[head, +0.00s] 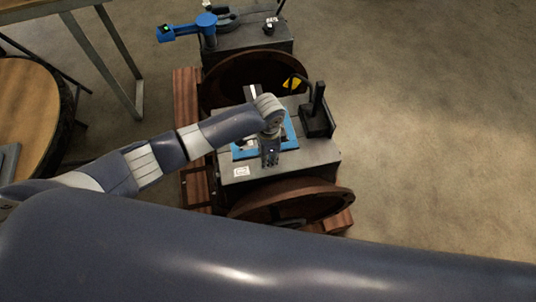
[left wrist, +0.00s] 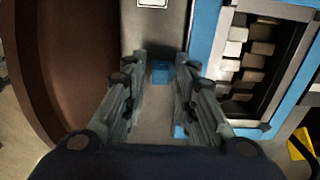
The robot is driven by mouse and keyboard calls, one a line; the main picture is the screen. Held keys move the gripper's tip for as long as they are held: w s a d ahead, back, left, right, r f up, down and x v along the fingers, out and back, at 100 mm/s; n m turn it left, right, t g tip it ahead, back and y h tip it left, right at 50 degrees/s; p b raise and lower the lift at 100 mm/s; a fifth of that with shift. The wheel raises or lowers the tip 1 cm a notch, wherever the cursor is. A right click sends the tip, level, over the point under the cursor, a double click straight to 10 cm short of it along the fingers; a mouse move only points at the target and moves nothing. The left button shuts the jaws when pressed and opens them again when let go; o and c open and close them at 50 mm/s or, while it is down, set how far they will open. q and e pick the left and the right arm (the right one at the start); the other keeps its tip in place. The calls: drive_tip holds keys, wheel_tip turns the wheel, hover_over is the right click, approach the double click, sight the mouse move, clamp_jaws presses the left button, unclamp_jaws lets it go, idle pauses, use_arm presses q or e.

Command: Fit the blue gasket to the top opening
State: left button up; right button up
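The blue gasket (left wrist: 205,37) is a flat rectangular frame lying around the engine block's rectangular top opening (left wrist: 256,62), with metal parts showing inside. Its blue edge also shows in the head view (head: 291,130), partly hidden by my left gripper (head: 270,158). In the left wrist view the fingers of my left gripper (left wrist: 163,65) are apart. A small blue tab (left wrist: 161,72) shows between them, with gaps on both sides. Whether the tab joins the gasket is hidden behind a finger. Whether the gasket lies fully flush, I cannot tell. My right gripper is out of view.
The grey engine block (head: 310,158) stands between rusty round flanges (head: 290,203) on reddish wooden beams (head: 195,188). A black upright post (head: 318,105) rises at its right. A blue tool (head: 188,29) sits on the block behind. Floor to the right is clear.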

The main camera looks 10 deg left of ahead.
use_arm(q)
wheel_tip(320, 180, up, 12)
idle(0.8)
drive_tip(key=shift+d+f, duration=0.1)
idle(0.3)
